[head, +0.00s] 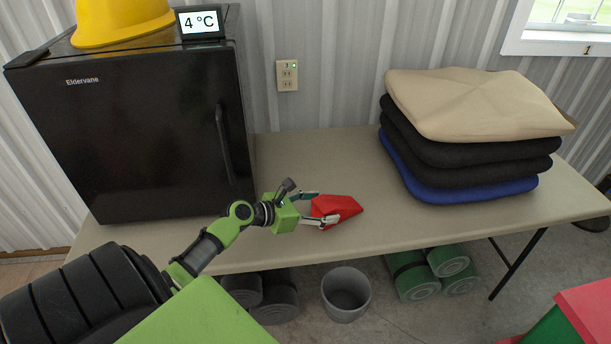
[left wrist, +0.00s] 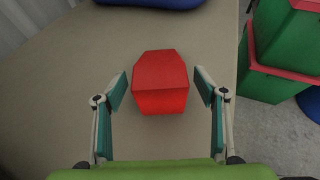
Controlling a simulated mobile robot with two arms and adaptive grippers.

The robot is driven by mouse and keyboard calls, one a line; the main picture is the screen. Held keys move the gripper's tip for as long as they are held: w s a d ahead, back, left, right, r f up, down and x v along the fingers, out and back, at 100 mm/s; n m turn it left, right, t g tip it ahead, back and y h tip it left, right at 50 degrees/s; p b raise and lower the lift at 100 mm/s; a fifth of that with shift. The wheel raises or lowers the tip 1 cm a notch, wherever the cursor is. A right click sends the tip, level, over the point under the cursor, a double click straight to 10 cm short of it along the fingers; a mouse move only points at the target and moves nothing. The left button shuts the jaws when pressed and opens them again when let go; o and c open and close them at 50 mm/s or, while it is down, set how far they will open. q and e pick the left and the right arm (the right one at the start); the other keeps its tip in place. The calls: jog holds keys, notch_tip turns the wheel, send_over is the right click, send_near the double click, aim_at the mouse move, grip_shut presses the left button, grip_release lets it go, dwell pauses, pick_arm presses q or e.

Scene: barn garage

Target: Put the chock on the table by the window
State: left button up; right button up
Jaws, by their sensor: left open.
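A red wedge-shaped chock (head: 338,208) lies on the beige table (head: 310,160), right of the black fridge. My left gripper (head: 320,208) is open, low over the table, with its fingers on either side of the chock's near end. In the left wrist view the chock (left wrist: 160,82) sits between and just beyond the open fingertips (left wrist: 160,90), with a gap showing on both sides. A window (head: 570,25) shows at the top right, above the table's right end. My right gripper is not in view.
A black fridge (head: 140,120) with a yellow hard hat (head: 122,20) stands on the table's left. Folded blankets (head: 470,105) are stacked at the right. A grey bin (head: 346,292) and rolled mats (head: 425,275) are below.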

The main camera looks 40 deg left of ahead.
pick_arm(q)
jog(key=v, duration=0.7)
jog(key=shift+s+r, duration=0.1)
jog(key=shift+s, duration=0.05)
